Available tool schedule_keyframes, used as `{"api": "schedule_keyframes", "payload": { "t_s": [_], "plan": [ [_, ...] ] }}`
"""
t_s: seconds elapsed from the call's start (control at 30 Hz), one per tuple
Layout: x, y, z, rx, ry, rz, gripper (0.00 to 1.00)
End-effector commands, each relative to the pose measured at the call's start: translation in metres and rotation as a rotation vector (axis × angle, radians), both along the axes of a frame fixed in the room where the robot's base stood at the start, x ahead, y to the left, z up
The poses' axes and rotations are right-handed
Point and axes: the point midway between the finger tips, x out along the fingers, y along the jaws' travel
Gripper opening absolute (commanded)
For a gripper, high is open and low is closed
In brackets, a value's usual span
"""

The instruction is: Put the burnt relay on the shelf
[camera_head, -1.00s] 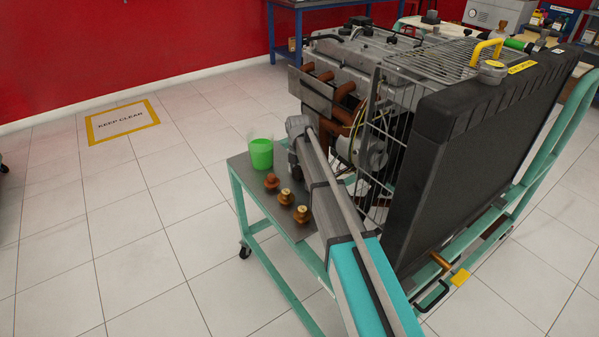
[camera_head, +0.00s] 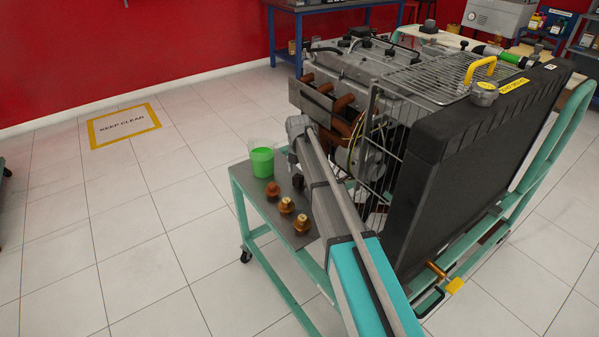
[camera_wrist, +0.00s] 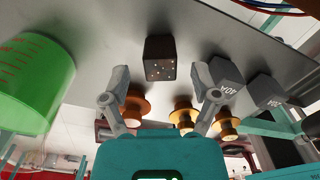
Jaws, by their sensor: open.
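A dark, near-black block with pale and reddish specks, which looks like the burnt relay (camera_wrist: 160,58), sits on a grey surface (camera_wrist: 112,22) in the wrist view. My gripper (camera_wrist: 162,76) is open, with one finger on each side of the line to the block. The block is just beyond the fingertips, and I see no contact. Two grey blocks with white lettering, one at the right finger (camera_wrist: 228,73) and one farther right (camera_wrist: 266,90), sit beside it. I cannot tell which surface is the shelf.
A green-filled cup (camera_head: 262,160) and three brass-coloured fittings (camera_head: 287,205) stand on the trolley's grey top (camera_head: 252,188). The cup (camera_wrist: 32,85) is at left in the wrist view. The engine (camera_head: 375,65), wire guard and black radiator (camera_head: 465,145) crowd the right.

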Motion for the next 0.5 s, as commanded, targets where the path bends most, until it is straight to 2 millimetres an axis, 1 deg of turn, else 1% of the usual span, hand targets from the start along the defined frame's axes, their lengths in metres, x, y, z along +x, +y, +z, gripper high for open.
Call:
{"api": "schedule_keyframes", "payload": {
  "t_s": [0.03,0.5],
  "plan": [
    [0.000,0.000,0.009,0.000,0.000,0.000,0.79],
    [0.000,0.000,0.049,0.000,0.000,0.000,0.79]
  ]
}}
